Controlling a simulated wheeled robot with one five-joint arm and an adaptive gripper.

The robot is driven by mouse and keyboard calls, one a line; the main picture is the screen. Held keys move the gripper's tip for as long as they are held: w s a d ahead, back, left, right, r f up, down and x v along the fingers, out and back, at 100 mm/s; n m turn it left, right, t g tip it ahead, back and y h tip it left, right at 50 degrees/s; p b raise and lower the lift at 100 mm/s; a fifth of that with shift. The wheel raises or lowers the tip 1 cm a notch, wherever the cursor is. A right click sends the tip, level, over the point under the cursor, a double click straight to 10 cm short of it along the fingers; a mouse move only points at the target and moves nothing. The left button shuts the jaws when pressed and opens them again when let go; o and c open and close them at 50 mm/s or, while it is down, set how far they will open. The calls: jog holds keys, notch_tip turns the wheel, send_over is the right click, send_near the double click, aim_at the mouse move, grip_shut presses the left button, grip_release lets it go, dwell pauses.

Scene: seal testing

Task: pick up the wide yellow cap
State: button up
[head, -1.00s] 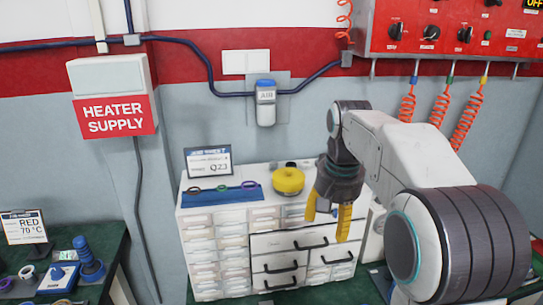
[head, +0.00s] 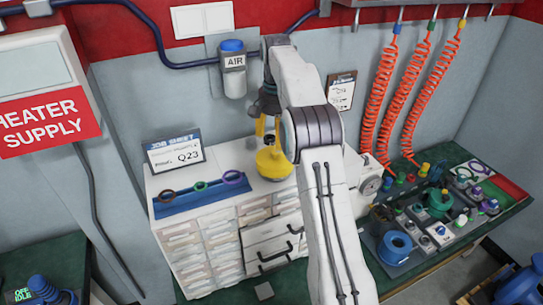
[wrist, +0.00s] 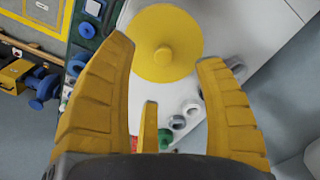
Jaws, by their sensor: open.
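The wide yellow cap (head: 273,163) sits on top of the white drawer cabinet (head: 222,214). In the wrist view the cap (wrist: 165,28) is a round yellow disc with a small raised knob at its centre. My gripper (head: 267,127) is above the cap in the head view, and my arm hides part of the area to its right. In the wrist view my gripper (wrist: 167,80) has its yellow fingers spread wide, with nothing between them. The cap lies beyond the fingertips, and I cannot tell how large the gap is.
A blue rack with several rings (head: 201,192) and a job sheet stand (head: 174,152) are left of the cap on the cabinet. Small round parts (wrist: 178,122) show near the gripper in the wrist view. A crowded green bench (head: 480,222) is at right.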

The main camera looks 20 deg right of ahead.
aim_at(277, 153)
jog(key=shift+d+f, duration=0.15)
jog(key=shift+f, duration=1.35)
jog(key=shift+d+f, duration=0.1)
jog(key=shift+f, duration=1.35)
grip_shut()
